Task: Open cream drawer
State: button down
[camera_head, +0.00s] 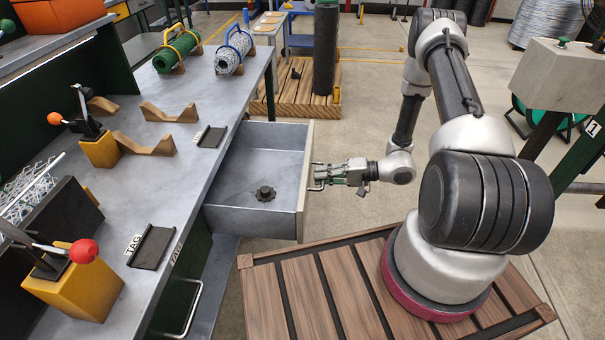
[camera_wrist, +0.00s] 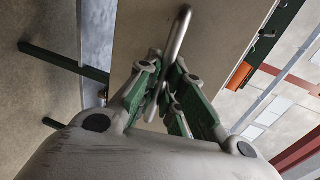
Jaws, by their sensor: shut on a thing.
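The cream drawer (camera_head: 304,190) stands pulled out from the grey workbench, with its grey inside showing. A dark knob-like part (camera_head: 264,193) lies on the drawer's floor. My gripper (camera_head: 322,174) is at the outer side of the cream front, shut on the drawer's metal handle (camera_head: 316,187). In the wrist view the handle (camera_wrist: 178,35) passes between the green-padded fingers (camera_wrist: 168,92), against the cream front (camera_wrist: 222,30). The exact finger contact is partly hidden.
The workbench (camera_head: 150,205) holds lever clamps, brown cradles (camera_head: 144,144), and wire rolls (camera_head: 177,50). A lower handle (camera_head: 192,310) shows under the bench. A wooden platform (camera_head: 290,290) lies below the drawer. A dark cylinder (camera_head: 325,50) stands on a pallet behind.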

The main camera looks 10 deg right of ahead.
jog(key=shift+f+v, duration=0.2)
jog(key=shift+v, duration=0.7)
jog(key=shift+f+v, duration=0.15)
jog(key=shift+v, duration=0.7)
jog(key=shift+d, duration=0.1)
jog(key=c, duration=1.5)
grip_release()
jog(key=v, duration=1.2)
jog(key=shift+f, duration=0.1)
